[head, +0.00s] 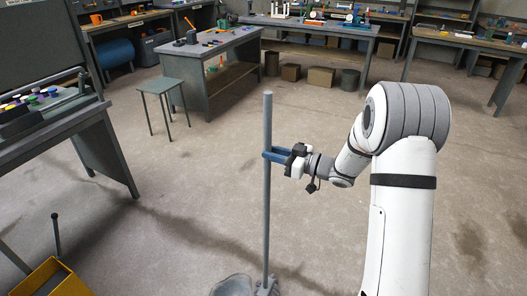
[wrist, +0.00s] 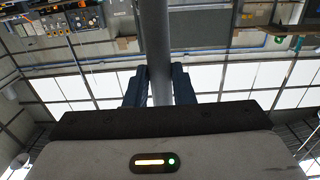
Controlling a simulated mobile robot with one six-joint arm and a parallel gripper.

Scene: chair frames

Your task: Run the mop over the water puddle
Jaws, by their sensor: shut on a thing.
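The mop is a grey pole (head: 267,215) standing almost upright in the head view. Its grey mop head (head: 267,288) is at the bottom edge, partly cut off. My gripper (head: 270,155) has its blue fingers shut around the upper part of the pole. In the wrist view the pole (wrist: 157,40) runs between the two blue fingers. A pale grey, glossy patch (head: 233,286), which looks like the water puddle, lies on the floor just left of the mop head. The picture cuts off its lower part. Whether the two touch I cannot tell.
A yellow container (head: 50,280) stands at the lower left, near a dark workbench (head: 100,125). A small stool (head: 162,88) and a grey workbench (head: 210,50) stand farther back. More benches line the back. The concrete floor (head: 330,230) around the mop is mostly clear.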

